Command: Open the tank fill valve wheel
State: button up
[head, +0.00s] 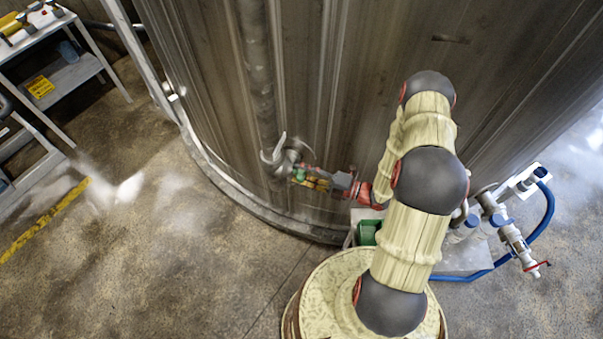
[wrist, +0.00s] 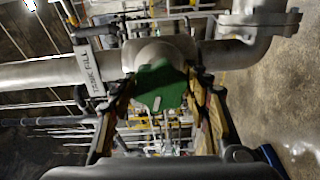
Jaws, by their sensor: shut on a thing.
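The green tank fill valve wheel (wrist: 160,86) sits in front of a round grey valve body (wrist: 160,52) on a horizontal pipe in the wrist view. A tag reading "TANK FILL" (wrist: 91,68) hangs on that pipe at left. My gripper (wrist: 163,92) has one finger on each side of the wheel and is shut on it. In the head view my gripper (head: 304,177) reaches left to the valve at the tank's foot. Only a small green part of the wheel shows there, and the fingers hide the rest.
The large ribbed tank (head: 330,90) stands close behind the valve. A grey cart (head: 60,75) is at upper left. Another valve with a blue hose (head: 547,215) is at right. The concrete floor (head: 170,250) at lower left is clear.

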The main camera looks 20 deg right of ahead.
jog(key=n+b, duration=0.1)
jog(key=n, duration=0.3)
jog(key=shift+f+n, duration=0.1)
jog(key=shift+n, duration=0.2)
jog(key=n+b, duration=0.1)
jog(key=n, duration=0.4)
jog(key=shift+b, duration=0.4)
jog(key=n+b, duration=0.1)
jog(key=n, duration=0.4)
jog(key=shift+f+b, duration=0.1)
jog(key=shift+b, duration=0.3)
jog(key=n+b, duration=0.2)
jog(key=n, duration=0.3)
jog(key=shift+b, duration=0.3)
jog(key=n+b, duration=0.3)
jog(key=n, duration=0.3)
jog(key=shift+f, duration=0.1)
jog(key=n+b, duration=0.3)
jog(key=n, duration=0.1)
jog(key=shift+b, duration=0.35)
jog(key=n+b, duration=0.5)
jog(key=shift+n, duration=0.4)
jog(key=n+b, duration=0.4)
jog(key=shift+b, duration=0.3)
